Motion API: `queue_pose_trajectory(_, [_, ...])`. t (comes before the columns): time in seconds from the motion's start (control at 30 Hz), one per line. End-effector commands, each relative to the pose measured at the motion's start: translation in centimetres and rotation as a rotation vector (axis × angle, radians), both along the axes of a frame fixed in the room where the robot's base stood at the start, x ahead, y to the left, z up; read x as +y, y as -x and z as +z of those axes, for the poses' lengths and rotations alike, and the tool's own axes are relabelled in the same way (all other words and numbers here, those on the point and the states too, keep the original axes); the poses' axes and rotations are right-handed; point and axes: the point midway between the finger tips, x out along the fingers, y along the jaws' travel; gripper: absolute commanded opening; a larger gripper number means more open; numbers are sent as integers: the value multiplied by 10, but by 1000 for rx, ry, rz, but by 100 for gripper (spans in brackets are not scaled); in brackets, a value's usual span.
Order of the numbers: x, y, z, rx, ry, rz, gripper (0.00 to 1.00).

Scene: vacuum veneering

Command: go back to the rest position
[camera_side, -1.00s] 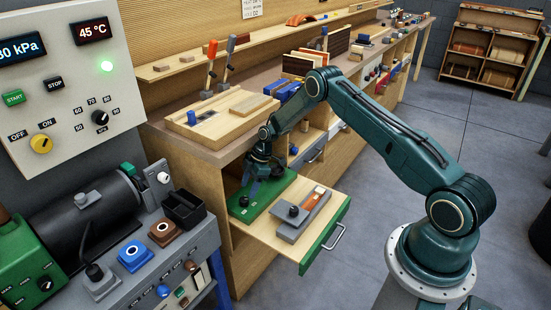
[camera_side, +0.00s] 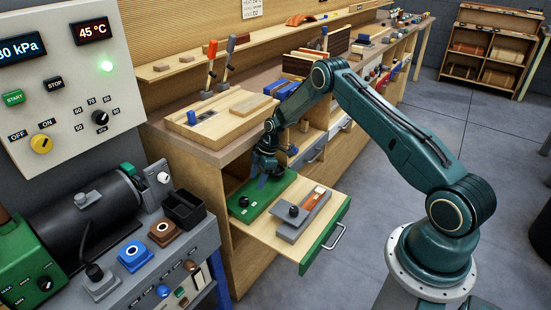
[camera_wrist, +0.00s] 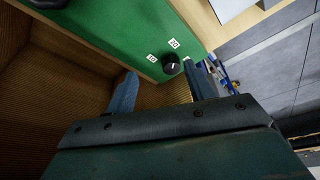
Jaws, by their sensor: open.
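My gripper (camera_side: 262,184) hangs above the back part of the open drawer (camera_side: 265,228), over the green board (camera_side: 270,196) that lies in it. In the wrist view the two blue-grey fingers of my gripper (camera_wrist: 160,90) stand well apart, with nothing between them. The green board (camera_wrist: 110,25) passes just beyond the fingertips, and a black knob (camera_wrist: 172,63) with two small white number labels sits at its edge near the right finger.
A grey block (camera_side: 303,222) with a black knob and an orange-topped piece lies at the drawer's front. The workbench (camera_side: 180,147) with a wooden tray (camera_side: 210,125) stands behind my gripper. A control panel (camera_side: 70,110) is at left. The floor at right is open.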

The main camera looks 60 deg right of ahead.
Motion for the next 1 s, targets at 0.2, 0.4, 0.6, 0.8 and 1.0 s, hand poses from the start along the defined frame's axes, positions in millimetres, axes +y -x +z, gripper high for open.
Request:
queue_pose_trajectory(0.2, [-55, 14, -8, 46, 135, -119, 54])
queue_pose_trajectory(0.4, [-107, 32, -1, 96, 271, -241, 54])
queue_pose_trajectory(0.6, [-125, 41, 44, 111, 351, -354, 54])
queue_pose_trajectory(0.8, [-107, 38, 96, 87, 344, -410, 54])
queue_pose_trajectory(1.0, [-81, 40, 152, 57, 325, -466, 54])
